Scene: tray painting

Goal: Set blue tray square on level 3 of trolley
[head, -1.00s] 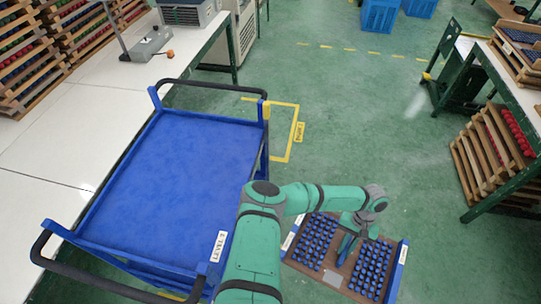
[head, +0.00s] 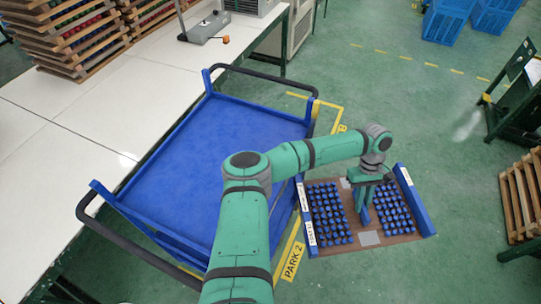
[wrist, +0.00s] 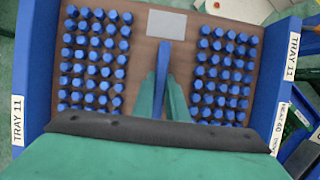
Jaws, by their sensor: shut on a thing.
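The blue tray (head: 413,201) has a brown base, blue end walls and rows of blue pegs; white labels in the wrist view read TRAY 11 (wrist: 18,120). My gripper (head: 364,204) is above its middle, shut on the upright blue grip (wrist: 163,70) between the two peg blocks. The tray looks level, over the floor just right of the trolley (head: 208,105); its height above the floor is unclear. The trolley is blue with black handles, and its visible deck (head: 220,140) is bare. My arm hides the deck's front right part. The lower levels are mostly hidden.
A long white bench (head: 75,130) runs along the trolley's left side. Yellow floor lines and a PARK 2 sign (head: 292,262) lie by the trolley. A wooden rack (head: 522,200) stands at the right. Green floor is clear behind the tray.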

